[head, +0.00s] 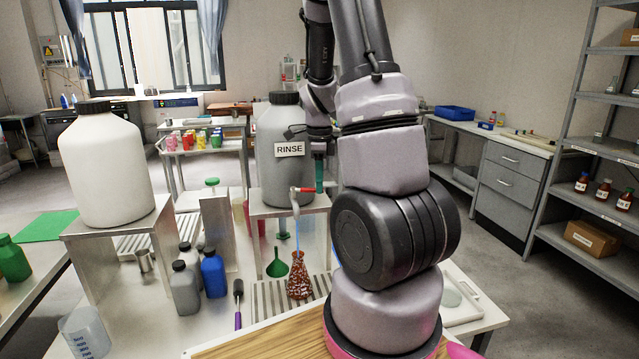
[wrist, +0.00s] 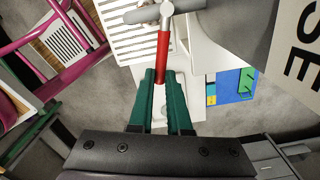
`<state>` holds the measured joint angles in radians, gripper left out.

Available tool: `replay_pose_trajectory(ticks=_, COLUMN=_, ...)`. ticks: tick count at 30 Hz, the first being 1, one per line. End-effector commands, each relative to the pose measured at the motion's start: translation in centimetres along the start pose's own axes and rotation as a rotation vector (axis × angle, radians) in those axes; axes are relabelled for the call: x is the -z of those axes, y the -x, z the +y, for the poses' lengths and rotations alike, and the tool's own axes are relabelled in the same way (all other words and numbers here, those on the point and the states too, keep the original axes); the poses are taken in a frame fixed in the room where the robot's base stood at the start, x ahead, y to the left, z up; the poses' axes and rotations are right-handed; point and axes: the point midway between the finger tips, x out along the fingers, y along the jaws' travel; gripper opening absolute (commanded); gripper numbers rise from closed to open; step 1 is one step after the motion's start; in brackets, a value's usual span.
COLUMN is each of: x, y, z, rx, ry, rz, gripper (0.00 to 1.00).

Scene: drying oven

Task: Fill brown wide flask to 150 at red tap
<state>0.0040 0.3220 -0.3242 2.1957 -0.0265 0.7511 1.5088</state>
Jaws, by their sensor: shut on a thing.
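The brown flask (head: 299,283) stands upright on the slatted drain tray, under the tap's spout. Its surface is mottled, so I cannot read a fill level or a 150 mark. The red tap (head: 303,189) is on the grey carboy (head: 285,150) labelled RINSE. A thin blue stream (head: 297,232) runs from the spout down to the flask's mouth. My gripper (head: 319,176) has green fingers and is shut on the tap's red handle; in the wrist view the handle (wrist: 163,55) sits between the fingertips (wrist: 161,78).
A green funnel (head: 277,266) stands left of the flask. Grey and blue bottles (head: 213,273), a purple-handled brush (head: 238,300) and a beaker (head: 84,332) are farther left. A white carboy (head: 105,165) stands on a left stand. My arm hides the area right of the flask.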

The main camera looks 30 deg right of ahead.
Motion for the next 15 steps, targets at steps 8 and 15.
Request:
replay_pose_trajectory(ticks=8, x=0.0, y=0.0, z=0.0, rx=0.001, ry=0.001, rz=0.000, gripper=0.00)
replay_pose_trajectory(ticks=15, x=-0.2, y=0.0, z=-1.6, rx=0.000, ry=0.209, rz=0.000, gripper=0.00)
